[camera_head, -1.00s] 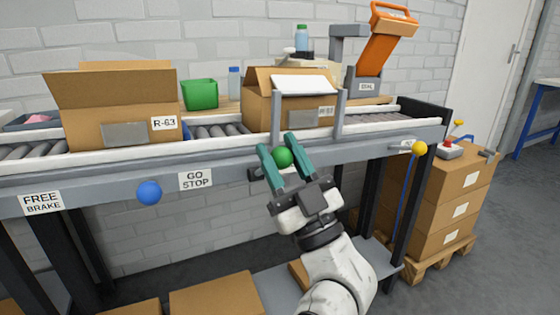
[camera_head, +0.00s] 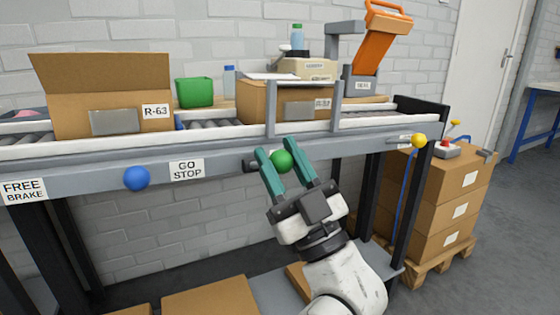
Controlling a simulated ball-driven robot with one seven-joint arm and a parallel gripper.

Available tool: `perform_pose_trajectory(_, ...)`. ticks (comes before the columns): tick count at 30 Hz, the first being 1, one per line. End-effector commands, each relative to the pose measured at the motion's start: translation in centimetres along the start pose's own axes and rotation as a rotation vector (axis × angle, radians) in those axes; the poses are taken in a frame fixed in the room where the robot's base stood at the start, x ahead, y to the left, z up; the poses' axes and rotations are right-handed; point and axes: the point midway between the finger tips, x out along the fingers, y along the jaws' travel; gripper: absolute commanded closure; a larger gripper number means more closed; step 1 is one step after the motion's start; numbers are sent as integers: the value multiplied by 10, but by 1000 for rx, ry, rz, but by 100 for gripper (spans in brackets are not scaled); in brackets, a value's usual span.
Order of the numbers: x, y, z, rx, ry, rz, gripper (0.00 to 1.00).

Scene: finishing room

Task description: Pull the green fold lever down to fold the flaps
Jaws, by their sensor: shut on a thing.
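The green fold lever's ball knob (camera_head: 282,160) is at the front rail of the conveyor. My gripper (camera_head: 285,150) is shut on it, one teal finger on each side. The lever's shaft is mostly hidden by the knob and fingers. Behind the rail, between two grey uprights, a cardboard box (camera_head: 255,101) sits on the conveyor. Its top now looks flat, with the flaps down and a white sheet (camera_head: 270,76) lying on top.
An open box marked R-63 (camera_head: 75,105) stands at left. A blue knob (camera_head: 136,179) and a yellow knob (camera_head: 418,141) are on the rail to either side. A green bin (camera_head: 194,93) and an orange-handled sealer (camera_head: 382,40) are behind. Stacked boxes (camera_head: 452,205) stand at right.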

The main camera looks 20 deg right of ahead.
Motion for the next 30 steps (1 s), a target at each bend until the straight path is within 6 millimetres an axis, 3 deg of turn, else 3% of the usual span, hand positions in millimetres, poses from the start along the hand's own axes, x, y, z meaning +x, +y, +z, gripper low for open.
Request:
perform_pose_trajectory(10, -3, -2, 0, 2, 1, 0, 100)
perform_pose_trajectory(11, -3, -2, 0, 2, 1, 0, 60)
perform_pose_trajectory(18, -2, -1, 0, 1, 0, 0, 38)
perform_pose_trajectory(26, -3, -1, 1, 0, 0, 0, 38)
perform_pose_trajectory(30, -16, -1, 3, -1, -2, 1, 38)
